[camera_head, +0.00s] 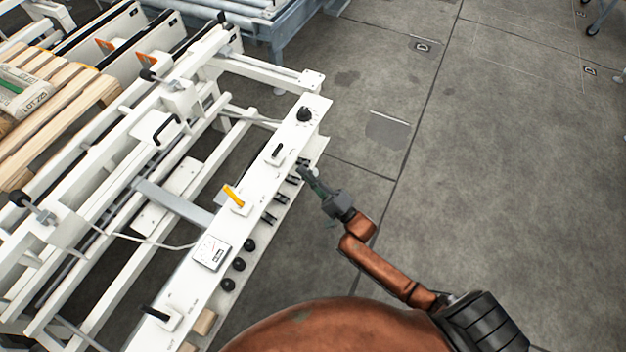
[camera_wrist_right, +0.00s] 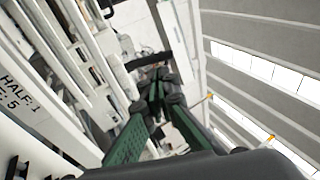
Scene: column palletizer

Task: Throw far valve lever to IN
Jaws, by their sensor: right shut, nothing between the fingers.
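A white control panel (camera_head: 262,190) runs along the machine's edge in the head view. Several short black levers stick out along its right side, such as a middle one (camera_head: 280,199) and a nearer one (camera_head: 268,217). My right gripper (camera_head: 305,170) is at the far end of this row, shut and empty. It covers the farthest lever there, so I cannot tell that lever's position or whether I touch it. In the right wrist view my green fingers (camera_wrist_right: 158,85) come together in front of dark parts by the white frame. My left gripper does not show.
A wooden pallet (camera_head: 60,118) lies at left. The grey floor (camera_head: 480,190) at right is clear.

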